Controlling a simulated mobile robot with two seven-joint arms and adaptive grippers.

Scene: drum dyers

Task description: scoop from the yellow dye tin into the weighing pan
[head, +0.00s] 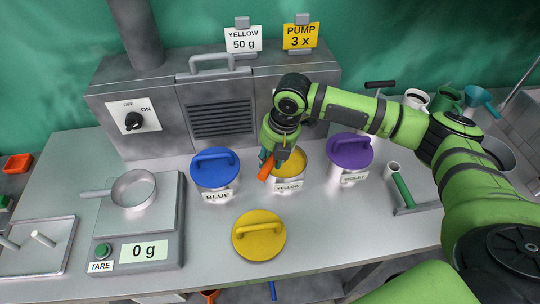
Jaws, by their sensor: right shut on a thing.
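The yellow dye tin (289,186) stands open in the middle of the bench, yellow dye showing inside. Its yellow lid (258,236) lies on the bench in front of it. My right gripper (275,160) is over the tin, pointing down, shut on an orange-handled scoop (266,168). The scoop's lower end is hard to make out at the tin. The weighing pan (133,190) sits on the scale (140,225) at the left, and it looks empty. The scale display (144,251) reads 0 g. My left gripper is not in view.
The lidded blue tin (215,178) and lidded violet tin (349,160) flank the yellow tin closely. A grey machine (215,100) stands behind. Signs read "YELLOW 50 g" (243,39) and "PUMP 3 x" (300,37). A metal tray (35,245) lies at the left. Bench between scale and lid is clear.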

